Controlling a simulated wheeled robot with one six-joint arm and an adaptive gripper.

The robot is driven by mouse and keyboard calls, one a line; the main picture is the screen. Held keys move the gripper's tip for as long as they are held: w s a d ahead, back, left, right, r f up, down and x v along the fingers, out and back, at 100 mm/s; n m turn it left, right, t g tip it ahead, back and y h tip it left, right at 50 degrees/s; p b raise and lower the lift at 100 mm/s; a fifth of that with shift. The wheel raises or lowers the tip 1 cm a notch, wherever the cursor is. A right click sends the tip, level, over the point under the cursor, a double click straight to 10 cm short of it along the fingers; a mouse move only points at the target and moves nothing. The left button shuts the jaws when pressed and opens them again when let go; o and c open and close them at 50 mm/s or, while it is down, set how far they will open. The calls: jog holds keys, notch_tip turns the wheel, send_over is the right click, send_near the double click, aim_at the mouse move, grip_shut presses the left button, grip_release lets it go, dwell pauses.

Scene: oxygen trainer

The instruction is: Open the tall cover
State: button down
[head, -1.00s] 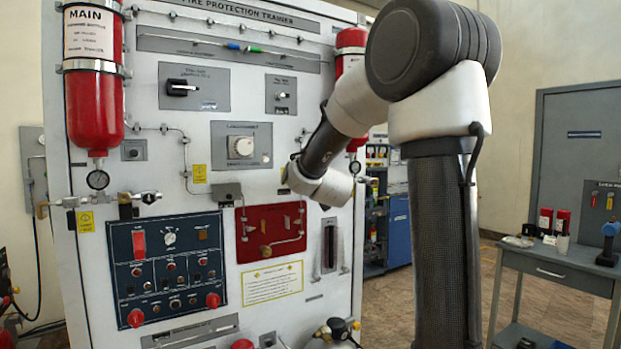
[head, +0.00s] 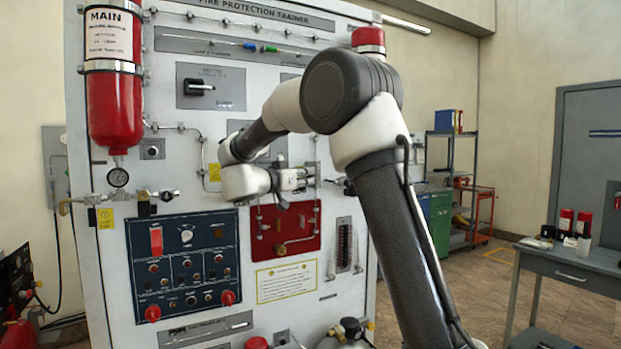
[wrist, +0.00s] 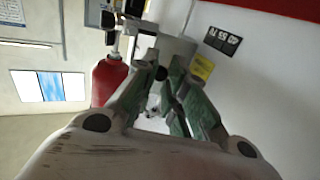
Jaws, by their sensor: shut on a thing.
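My gripper (head: 312,178) is at the right of the white trainer board, above the red panel, pointing right. In the wrist view its green fingers (wrist: 163,76) close in on a grey part (wrist: 174,48) and are shut on it. Whether this part is the tall cover cannot be told; the fingers hide much of it. A tall red upright piece (head: 156,241) stands on the blue switch panel (head: 205,243), away from my gripper. A tall dark slot plate (head: 344,246) sits right of the red panel (head: 266,221).
A red MAIN bottle (head: 115,106) and its gauge (head: 118,177) are at the board's left. Another red bottle (head: 368,40) is at the top right, behind my arm. A grey table (head: 575,265) stands at the right, with open floor before it.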

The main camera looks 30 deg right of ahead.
jog(key=shift+w+a+r+m+g+h, duration=0.1)
jog(key=shift+w+a+m+g+h, duration=0.2)
jog(key=shift+m+g, duration=0.45)
jog(key=shift+w+a+r+m+g+h, duration=0.1)
jog(key=shift+w+a+m+g+h, duration=0.25)
jog(key=shift+g, duration=0.6)
jog(key=shift+s+d, duration=0.15)
jog(key=shift+s, duration=0.05)
jog(key=c, duration=1.7)
grip_release()
jog(key=v, duration=0.7)
jog(key=shift+a, duration=0.25)
jog(key=shift+o, duration=0.2)
